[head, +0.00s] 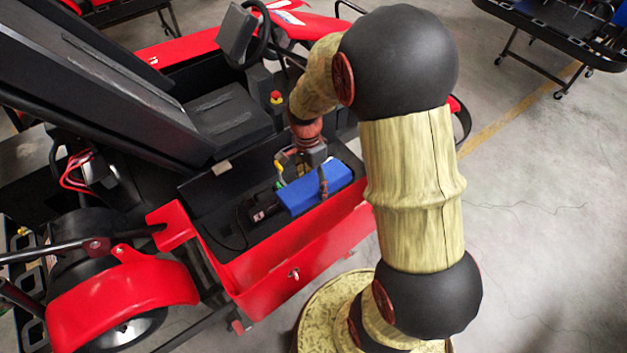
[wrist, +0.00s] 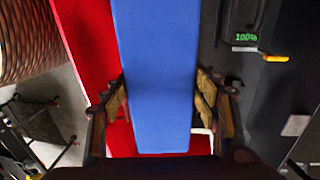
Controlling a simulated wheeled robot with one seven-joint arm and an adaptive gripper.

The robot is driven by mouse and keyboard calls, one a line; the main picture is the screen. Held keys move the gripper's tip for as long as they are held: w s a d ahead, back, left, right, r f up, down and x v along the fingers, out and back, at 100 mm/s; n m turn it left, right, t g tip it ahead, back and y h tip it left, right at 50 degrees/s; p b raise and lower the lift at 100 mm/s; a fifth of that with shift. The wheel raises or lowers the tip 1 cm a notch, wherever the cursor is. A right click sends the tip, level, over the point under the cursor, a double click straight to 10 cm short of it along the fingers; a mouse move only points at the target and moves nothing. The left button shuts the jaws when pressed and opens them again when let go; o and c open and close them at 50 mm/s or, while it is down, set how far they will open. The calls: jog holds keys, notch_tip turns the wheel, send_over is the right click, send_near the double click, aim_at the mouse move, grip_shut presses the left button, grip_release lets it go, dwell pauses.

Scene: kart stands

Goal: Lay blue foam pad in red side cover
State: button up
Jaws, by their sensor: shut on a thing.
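The blue foam pad (head: 314,190) is a long blue block over the dark inside of the red side cover (head: 285,245), near its red outer wall. My gripper (head: 323,180) reaches down from above and is shut on the pad. In the wrist view the pad (wrist: 155,50) runs lengthwise between both fingers (wrist: 160,98), one against each long side. Red cover (wrist: 88,45) shows beside and below the pad there. I cannot tell whether the pad touches the bottom; its underside is hidden.
A black device with a green "100%" display (wrist: 246,37) sits beside the pad, with a yellow piece (wrist: 275,57) near it. The black seat (head: 228,115) and a red emergency button (head: 276,98) are behind the cover. Open floor (head: 540,220) lies to the right.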

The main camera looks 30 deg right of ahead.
aim_at(320, 233)
jog(key=shift+s+f+b, duration=0.55)
jog(key=shift+f+b, duration=1.95)
jog(key=shift+f, duration=1.35)
jog(key=shift+s+f+b, duration=0.5)
jog(key=shift+f+b, duration=2)
jog(key=shift+f, duration=1.3)
jog(key=shift+s+f+b, duration=0.55)
jog(key=shift+f+b, duration=1.95)
jog(key=shift+f, duration=1.35)
jog(key=o, duration=1.1)
jog(key=r, duration=0.4)
jog(key=w+r, duration=0.1)
jog(key=r, duration=0.6)
jog(key=shift+w+r, duration=0.35)
jog(key=shift+r, duration=0.05)
